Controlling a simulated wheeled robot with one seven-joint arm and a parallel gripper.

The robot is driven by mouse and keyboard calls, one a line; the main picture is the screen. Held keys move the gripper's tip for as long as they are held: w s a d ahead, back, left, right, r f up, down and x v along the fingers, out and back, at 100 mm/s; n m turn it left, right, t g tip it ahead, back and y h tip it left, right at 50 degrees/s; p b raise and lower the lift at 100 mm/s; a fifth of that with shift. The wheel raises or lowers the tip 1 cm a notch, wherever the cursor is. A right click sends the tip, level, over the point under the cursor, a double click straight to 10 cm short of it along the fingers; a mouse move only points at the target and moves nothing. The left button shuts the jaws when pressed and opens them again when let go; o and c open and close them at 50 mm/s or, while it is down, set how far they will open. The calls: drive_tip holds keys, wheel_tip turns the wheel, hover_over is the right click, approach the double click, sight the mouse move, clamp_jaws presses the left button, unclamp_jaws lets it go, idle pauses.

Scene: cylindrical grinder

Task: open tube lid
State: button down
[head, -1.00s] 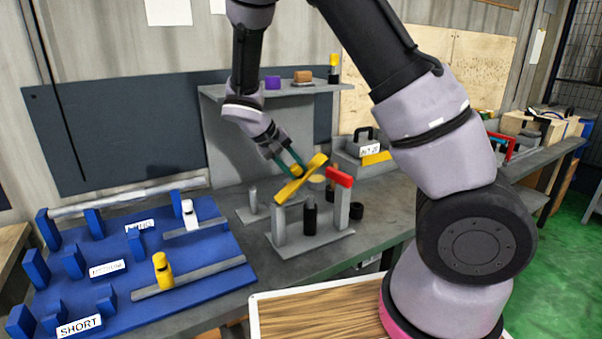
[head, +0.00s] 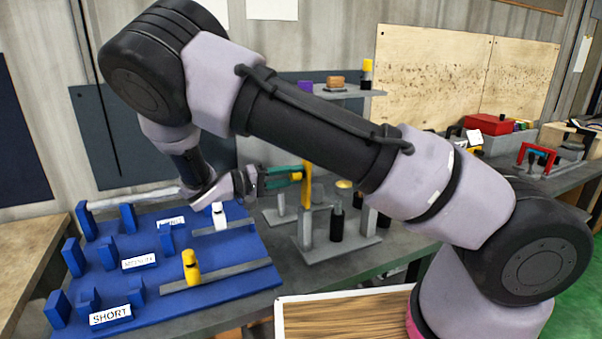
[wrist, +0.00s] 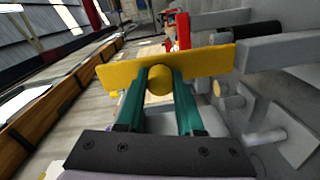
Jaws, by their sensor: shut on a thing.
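A flat yellow bar with a round knob, apparently the tube lid (head: 307,186), stands on end above the left post of a grey stand (head: 306,228). It also spans the wrist view (wrist: 213,62). My gripper (head: 297,177) comes from the left, its green fingers shut on the knob (wrist: 159,79). I cannot tell whether the bar's lower end touches the post. A dark tube (head: 337,223) stands upright between the stand's posts.
A blue rack (head: 220,283) with a yellow-capped piece (head: 190,266) and a white piece (head: 219,215) lies below my forearm. A grey shelf (head: 335,92) with small items is behind. A wood-topped surface (head: 345,318) is in front.

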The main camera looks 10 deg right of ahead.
drive_tip(key=shift+s+a+f+t+h, duration=0.15)
drive_tip(key=shift+a+f+t+h, duration=0.1)
drive_tip(key=shift+a+h, duration=0.25)
drive_tip(key=shift+s+a+f+t+h, duration=0.15)
drive_tip(key=shift+a+f+h, duration=0.1)
drive_tip(key=shift+a+h, duration=0.2)
drive_tip(key=c, duration=0.5)
unclamp_jaws()
drive_tip(key=shift+c, duration=0.2)
drive_tip(key=v, duration=1)
drive_tip(key=shift+a+f, duration=0.2)
drive_tip(key=shift+a, duration=0.15)
drive_tip(key=shift+s, duration=0.15)
